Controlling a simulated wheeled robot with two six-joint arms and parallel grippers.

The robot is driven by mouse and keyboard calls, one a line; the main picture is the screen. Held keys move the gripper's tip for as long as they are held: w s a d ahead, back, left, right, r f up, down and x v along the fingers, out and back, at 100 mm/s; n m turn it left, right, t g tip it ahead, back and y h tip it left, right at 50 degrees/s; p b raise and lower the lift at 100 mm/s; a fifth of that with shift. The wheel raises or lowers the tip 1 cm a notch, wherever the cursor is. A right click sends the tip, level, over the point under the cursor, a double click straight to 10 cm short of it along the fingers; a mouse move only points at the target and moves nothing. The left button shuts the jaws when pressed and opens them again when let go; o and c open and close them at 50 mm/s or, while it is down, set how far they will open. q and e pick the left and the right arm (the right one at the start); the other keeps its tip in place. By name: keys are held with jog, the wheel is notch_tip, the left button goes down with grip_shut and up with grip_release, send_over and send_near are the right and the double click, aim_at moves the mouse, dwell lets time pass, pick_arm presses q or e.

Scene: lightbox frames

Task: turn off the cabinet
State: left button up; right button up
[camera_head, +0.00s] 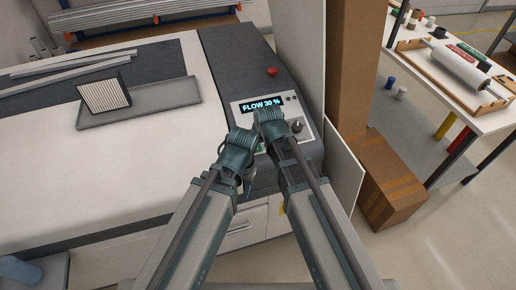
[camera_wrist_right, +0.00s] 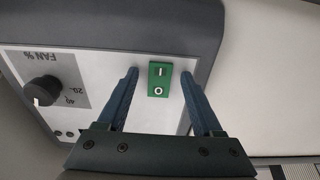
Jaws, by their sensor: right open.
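The cabinet (camera_head: 145,165) is a wide white unit with a dark grey end (camera_head: 235,60). Its control panel (camera_head: 241,110) has a lit display (camera_head: 261,104) reading "FLOW 30 %" and a black knob (camera_head: 297,125). In the right wrist view the panel carries a green rocker switch (camera_wrist_right: 159,85) marked I and O; which side is pressed in I cannot tell. My right gripper (camera_wrist_right: 161,78) is open, its two fingers on either side of the switch; contact is unclear. In the head view my left gripper (camera_head: 246,182) hangs by the panel's left edge, its jaws unclear.
A red button (camera_head: 272,72) sits on the dark end. A grey tray (camera_head: 145,105) and a pleated filter (camera_head: 104,95) lie on the white top. A cardboard box (camera_head: 390,180) and a side table (camera_head: 455,105) stand to the right. The wrist view also shows a FAN % knob (camera_wrist_right: 42,91).

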jog(key=shift+c, duration=0.3)
grip_shut()
jog(key=shift+w+a+r+g+p, duration=0.1)
jog(key=shift+w+r+g+p, duration=0.25)
jog(key=shift+g+p, duration=0.2)
jog(key=shift+w+g+h+p, duration=0.1)
jog(key=shift+g+h+p, duration=0.3)
jog(key=shift+g, duration=0.15)
jog(key=shift+f, duration=0.1)
jog(key=shift+s, duration=0.2)
jog(key=shift+o, duration=0.3)
grip_release()
